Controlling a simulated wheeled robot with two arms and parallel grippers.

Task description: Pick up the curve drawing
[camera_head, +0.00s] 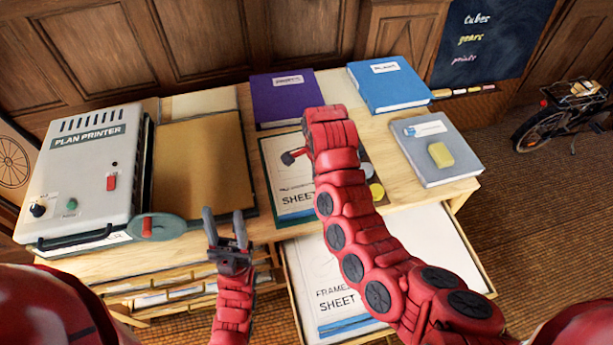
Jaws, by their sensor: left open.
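A sheet with a dark green border and the printed word "SHEET" (283,178) lies on the desk, partly hidden by my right arm. Its title is covered, so I cannot tell whether it is the curve drawing. Another sheet, labelled "FRAME… SHEET" (310,262), lies in the open drawer below, also partly covered by that arm. My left gripper (226,228) is open and empty at the desk's front edge, left of the drawer, fingers pointing away from me. My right gripper (292,157) shows only as a small dark end over the desk sheet; its jaw state is unclear.
A plan printer (85,170) stands at the left beside a brown board (200,165). Purple (285,103) and blue (388,85) folders lie at the back. A grey folder with a yellow block (440,155) lies at the right. The open drawer (470,255) sticks out in front.

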